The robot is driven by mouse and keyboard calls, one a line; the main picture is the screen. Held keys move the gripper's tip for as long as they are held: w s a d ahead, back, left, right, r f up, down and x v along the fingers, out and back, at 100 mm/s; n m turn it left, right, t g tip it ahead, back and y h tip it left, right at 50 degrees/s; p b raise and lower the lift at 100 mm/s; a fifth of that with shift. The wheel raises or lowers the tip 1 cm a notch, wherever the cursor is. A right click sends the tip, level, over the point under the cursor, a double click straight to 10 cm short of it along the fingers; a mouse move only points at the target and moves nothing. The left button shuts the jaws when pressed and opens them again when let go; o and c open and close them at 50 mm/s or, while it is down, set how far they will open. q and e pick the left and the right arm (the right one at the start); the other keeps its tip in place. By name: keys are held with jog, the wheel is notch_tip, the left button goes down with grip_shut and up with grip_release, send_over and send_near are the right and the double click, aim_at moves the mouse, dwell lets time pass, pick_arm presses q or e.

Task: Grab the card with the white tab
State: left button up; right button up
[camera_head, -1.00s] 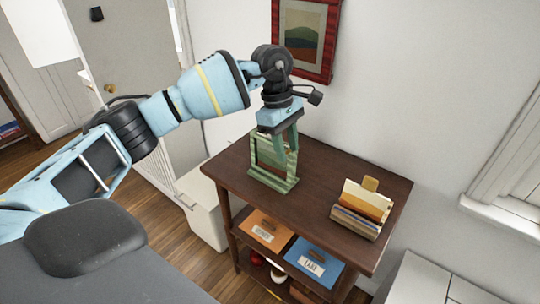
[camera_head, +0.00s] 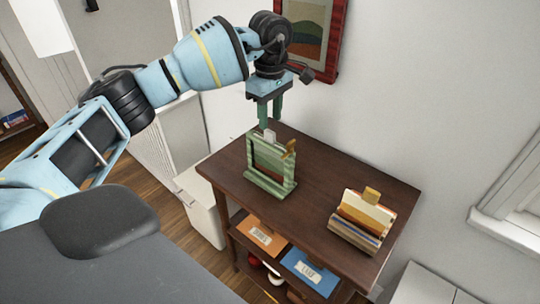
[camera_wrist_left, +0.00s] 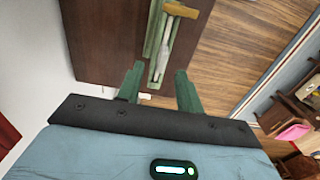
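A green card holder (camera_head: 290,186) stands upright on the dark wooden table. Cards stand in it; a white tab (camera_head: 270,135) sticks up near its left end and a golden tab (camera_head: 290,149) on its right. My left gripper (camera_head: 270,126) points down just above the white tab, its fingers apart and empty. In the left wrist view, the gripper (camera_wrist_left: 158,78) has a clear gap between its fingers. The holder (camera_wrist_left: 152,28) lies ahead of that gap, with a tan tab (camera_wrist_left: 181,10) across it. A small white patch shows low between the fingers; I cannot tell if it is the tab.
A second rack of cards (camera_head: 360,220) with a tan tab stands at the table's right. The table top (camera_head: 310,190) is clear between them. A red-framed picture (camera_head: 308,35) hangs behind. Orange and blue folders (camera_head: 312,270) lie on the shelf below.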

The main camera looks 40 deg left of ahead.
aim_at(270, 130)
pick_arm(q)
jog(key=shift+s+f+p, duration=0.2)
jog(key=shift+f+p, duration=0.15)
jog(key=shift+f, duration=2.2)
jog(key=shift+c, duration=0.2)
grip_shut()
